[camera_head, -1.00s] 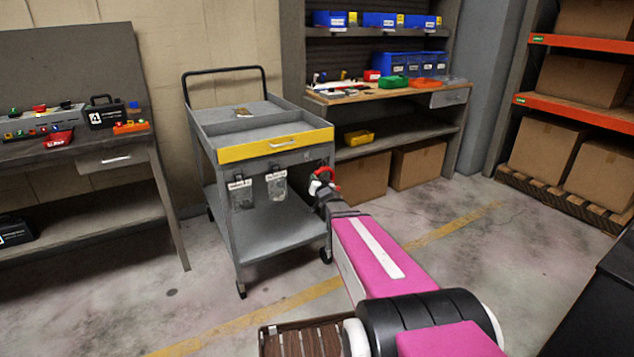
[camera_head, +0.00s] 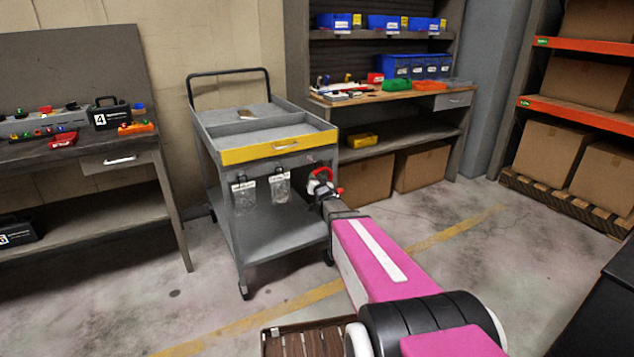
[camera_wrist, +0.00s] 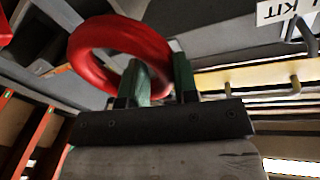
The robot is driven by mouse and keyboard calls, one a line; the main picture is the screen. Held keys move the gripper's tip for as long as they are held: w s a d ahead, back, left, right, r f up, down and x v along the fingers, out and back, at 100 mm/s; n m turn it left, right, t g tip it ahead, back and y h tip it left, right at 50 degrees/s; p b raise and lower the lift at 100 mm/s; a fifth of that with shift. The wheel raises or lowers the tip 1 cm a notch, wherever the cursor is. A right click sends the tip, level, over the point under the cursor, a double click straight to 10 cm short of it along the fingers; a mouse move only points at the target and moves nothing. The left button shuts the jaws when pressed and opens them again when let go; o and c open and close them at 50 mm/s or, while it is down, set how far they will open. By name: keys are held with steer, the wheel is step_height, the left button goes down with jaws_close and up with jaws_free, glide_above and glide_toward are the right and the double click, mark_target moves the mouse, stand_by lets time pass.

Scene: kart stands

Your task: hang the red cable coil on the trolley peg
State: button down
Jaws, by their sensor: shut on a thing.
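The red cable coil (camera_wrist: 92,42) is a thick red ring in the wrist view, pinched between the two green-padded fingers of my gripper (camera_wrist: 160,80). In the head view the coil (camera_head: 322,172) is small and partly hidden by my gripper (camera_head: 321,186). My gripper is shut on it near the front right corner of the grey trolley (camera_head: 288,250). Clear bags hang on the trolley's front below the yellow drawer (camera_head: 260,153). I cannot make out a free peg in the head view. In the wrist view a hook (camera_wrist: 300,30) shows at the upper right beside a white label.
A workbench (camera_head: 90,158) with a black case stands on the left. A bench with blue bins (camera_head: 395,65) stands behind the trolley, and orange-beamed shelving (camera_head: 580,110) with boxes is at right.

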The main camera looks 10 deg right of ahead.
steer(key=shift+w+a+f, duration=0.2)
steer(key=shift+w+a, duration=0.1)
steer(key=shift+w, duration=0.6)
steer(key=shift+w+a+f, duration=0.2)
steer(key=shift+w+a, duration=0.05)
steer(key=shift+w, duration=0.6)
steer(key=shift+w+a+f, duration=0.2)
steer(key=shift+w+a, duration=0.1)
steer(key=shift+w, duration=0.6)
steer(key=c, duration=0.8)
jaws_free()
